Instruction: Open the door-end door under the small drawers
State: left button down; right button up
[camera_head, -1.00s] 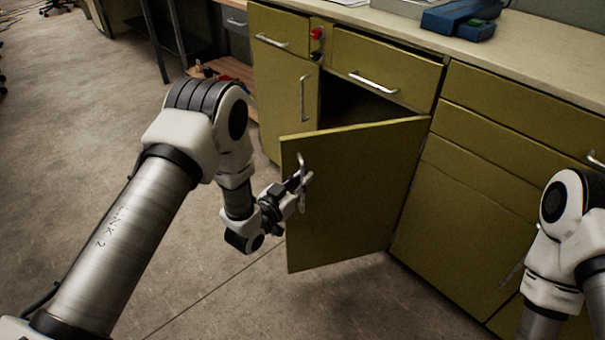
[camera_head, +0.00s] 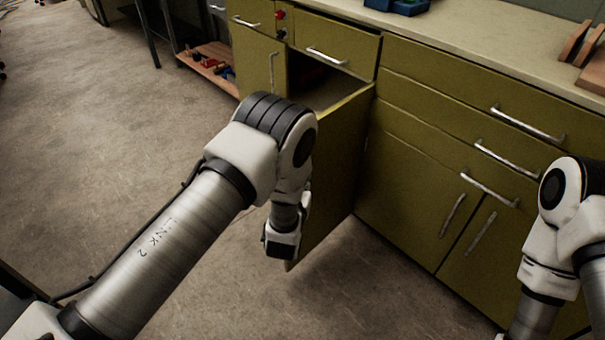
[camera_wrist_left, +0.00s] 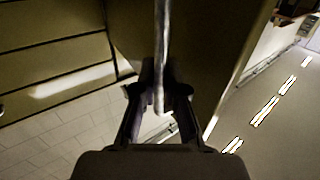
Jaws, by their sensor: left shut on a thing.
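The olive-green door (camera_head: 340,165) under the small drawer stands wide open, swung out from the cabinet front. Dark cabinet interior (camera_head: 310,85) shows above and behind it. In the left wrist view, my left gripper (camera_wrist_left: 160,98) is shut on the door's metal bar handle (camera_wrist_left: 161,50), which runs between its fingers beside the door panel (camera_wrist_left: 200,40). In the head view my left arm hides the fingers and the handle. My right arm shows at the right edge of the head view, its gripper out of the frame.
Olive drawers and closed doors (camera_head: 420,195) with bar handles line the cabinet to the right. A pale countertop (camera_head: 470,50) runs above, with blue items (camera_head: 400,5) on it. A low wooden shelf (camera_head: 210,68) stands at the back left. The floor (camera_head: 110,150) at left is clear.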

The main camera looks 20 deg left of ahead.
pick_arm(q)
jog(key=shift+w+r, duration=0.1)
jog(key=shift+r, duration=0.05)
jog(key=c, duration=1.2)
grip_release()
jog(key=shift+d, duration=0.15)
jog(key=s, duration=0.7)
jog(key=shift+s+d, duration=0.2)
jog(key=shift+d, duration=0.05)
